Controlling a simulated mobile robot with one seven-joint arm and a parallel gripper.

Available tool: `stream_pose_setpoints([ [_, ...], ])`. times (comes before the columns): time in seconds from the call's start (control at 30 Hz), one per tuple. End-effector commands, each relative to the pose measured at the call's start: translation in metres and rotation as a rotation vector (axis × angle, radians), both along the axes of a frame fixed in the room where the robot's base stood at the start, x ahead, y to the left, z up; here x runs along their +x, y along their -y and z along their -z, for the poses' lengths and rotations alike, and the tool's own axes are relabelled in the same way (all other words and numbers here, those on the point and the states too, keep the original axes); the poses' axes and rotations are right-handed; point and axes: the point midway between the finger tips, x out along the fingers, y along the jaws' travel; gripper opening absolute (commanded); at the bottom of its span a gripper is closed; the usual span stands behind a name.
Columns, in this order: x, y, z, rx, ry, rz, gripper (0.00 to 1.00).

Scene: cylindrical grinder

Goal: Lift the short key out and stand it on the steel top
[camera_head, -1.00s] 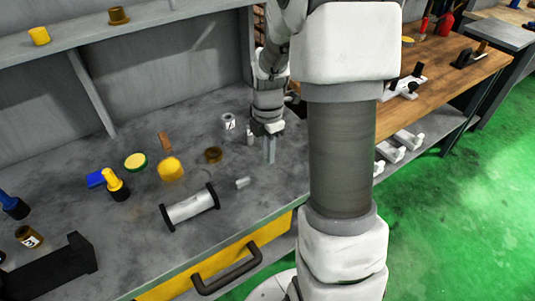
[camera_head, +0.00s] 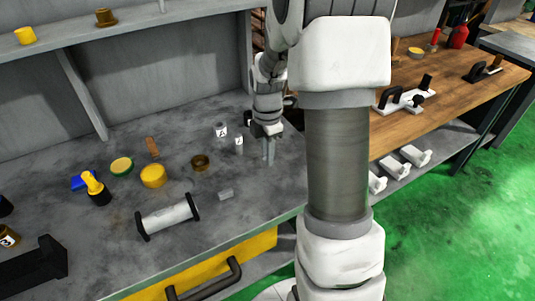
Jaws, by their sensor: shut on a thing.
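My gripper (camera_head: 267,156) points down over the right part of the grey steel top (camera_head: 130,255), close to my white column. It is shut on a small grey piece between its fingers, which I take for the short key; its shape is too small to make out. I cannot tell whether its lower end touches the top. A small labelled white piece (camera_head: 239,143) stands just left of my gripper.
A labelled pale cup (camera_head: 221,130), a brown ring (camera_head: 200,163), a yellow piece (camera_head: 153,176) and a black-ended cylinder (camera_head: 168,216) stand or lie to the left. A shelf (camera_head: 150,15) runs above. The middle front of the top is clear.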

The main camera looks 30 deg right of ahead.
Motion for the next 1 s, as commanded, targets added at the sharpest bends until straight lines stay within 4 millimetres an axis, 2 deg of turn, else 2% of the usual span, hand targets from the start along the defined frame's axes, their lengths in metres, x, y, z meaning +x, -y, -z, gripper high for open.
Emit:
stream_pose_setpoints([
  [0.6, 0.000, 0.000, 0.061, 0.000, 0.000, -0.001, 0.00],
  [1.0, 0.000, 0.000, 0.065, 0.000, 0.000, 0.000, 0.00],
])
